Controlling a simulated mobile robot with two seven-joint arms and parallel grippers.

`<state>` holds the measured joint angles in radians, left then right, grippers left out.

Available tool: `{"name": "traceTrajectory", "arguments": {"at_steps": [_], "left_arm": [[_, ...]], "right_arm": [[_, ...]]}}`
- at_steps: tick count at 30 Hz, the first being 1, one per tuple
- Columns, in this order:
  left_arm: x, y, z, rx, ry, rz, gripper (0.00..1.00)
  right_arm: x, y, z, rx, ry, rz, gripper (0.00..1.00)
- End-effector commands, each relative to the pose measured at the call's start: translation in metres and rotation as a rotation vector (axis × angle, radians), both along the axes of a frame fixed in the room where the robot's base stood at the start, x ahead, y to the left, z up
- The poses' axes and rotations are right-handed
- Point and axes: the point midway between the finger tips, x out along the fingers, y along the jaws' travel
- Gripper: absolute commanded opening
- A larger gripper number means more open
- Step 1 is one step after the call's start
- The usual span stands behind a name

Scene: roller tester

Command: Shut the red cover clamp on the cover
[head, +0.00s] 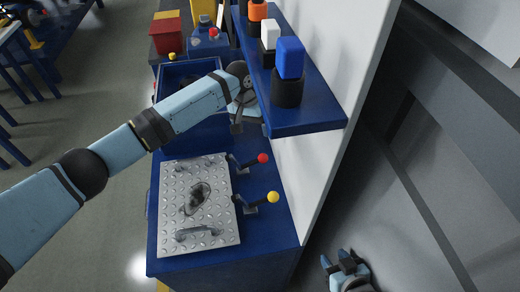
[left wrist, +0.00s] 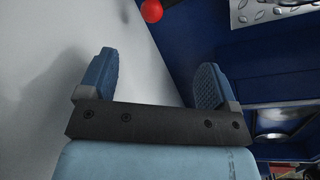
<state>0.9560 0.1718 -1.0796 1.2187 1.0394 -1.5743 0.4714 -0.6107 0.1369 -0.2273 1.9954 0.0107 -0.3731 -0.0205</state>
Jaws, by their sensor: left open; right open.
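The cover (head: 178,205) is a grey diamond-plate panel with an oval opening and a handle, lying on the blue bench; its edge shows in the left wrist view (left wrist: 262,12). The red cover clamp (head: 262,158) has a red ball knob and sits at the cover's far right edge, its lever pointing right, away from the cover. Its red ball also shows in the left wrist view (left wrist: 152,11). My left gripper (head: 238,126) is open and empty, behind the red clamp and apart from it, partly under the shelf. My right gripper (head: 345,262) is open and empty at the lower right.
A second clamp with a yellow ball (head: 273,197) sits nearer on the same side. A blue shelf (head: 305,117) with coloured blocks overhangs beside my left gripper. A white wall panel (head: 310,165) bounds the bench's right side. A blue bin (head: 188,67) stands behind.

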Motion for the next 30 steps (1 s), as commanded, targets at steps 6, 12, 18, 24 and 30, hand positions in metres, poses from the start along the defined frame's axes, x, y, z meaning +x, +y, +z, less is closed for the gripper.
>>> {"name": "traceTrajectory", "arguments": {"at_steps": [6,12,18,24,30], "left_arm": [[-0.004,-0.007,-0.039,0.002,0.004,0.001,0.84],[-0.007,-0.014,-0.082,0.002,0.003,0.001,0.84],[-0.009,-0.019,-0.113,0.0,0.001,0.001,0.84],[-0.01,-0.021,-0.126,-0.001,0.001,0.001,0.84],[-0.01,-0.021,-0.128,-0.001,0.0,0.0,0.84]], "right_arm": [[-0.009,0.001,-0.002,-0.002,0.02,0.003,0.43],[-0.008,0.0,0.002,-0.004,0.017,0.002,0.43],[-0.004,-0.001,0.007,-0.004,0.008,-0.001,0.43],[-0.004,-0.001,0.008,-0.003,0.006,-0.002,0.43],[-0.004,-0.001,0.008,-0.003,0.007,-0.003,0.43]]}}
